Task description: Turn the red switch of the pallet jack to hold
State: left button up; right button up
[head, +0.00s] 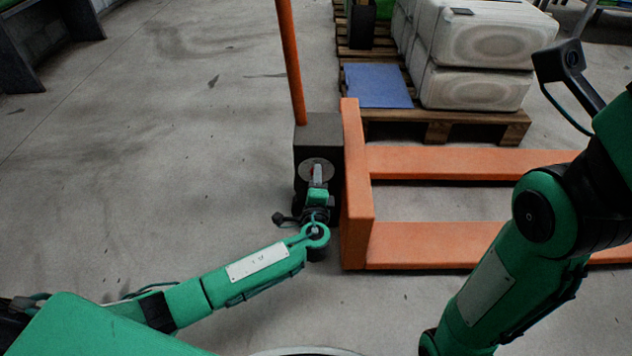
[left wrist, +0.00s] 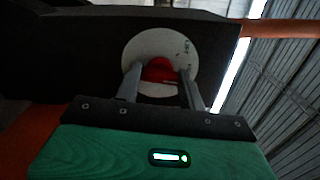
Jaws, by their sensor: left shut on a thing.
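The orange pallet jack (head: 355,190) stands in the middle of the head view, with a dark housing (head: 318,135) at the foot of its orange handle (head: 290,60). A round pale plate (head: 306,170) is on the housing's near side; it also shows in the left wrist view (left wrist: 143,48). The red switch (left wrist: 160,72) sits at the plate's centre. My left gripper (head: 316,172) reaches the plate, and in the left wrist view its two fingers (left wrist: 160,80) stand on either side of the switch, shut on it. The switch's markings are too small to read.
A wooden pallet (head: 440,125) behind the jack bears pale sacks (head: 475,88) and a blue sheet (head: 377,86). The jack's orange forks (head: 470,160) extend right, near my right arm. The concrete floor (head: 150,150) to the left is clear.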

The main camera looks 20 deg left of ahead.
pick_arm(q)
jog(key=shift+f+n, duration=0.15)
jog(key=shift+n, duration=0.35)
jog(key=o, duration=1)
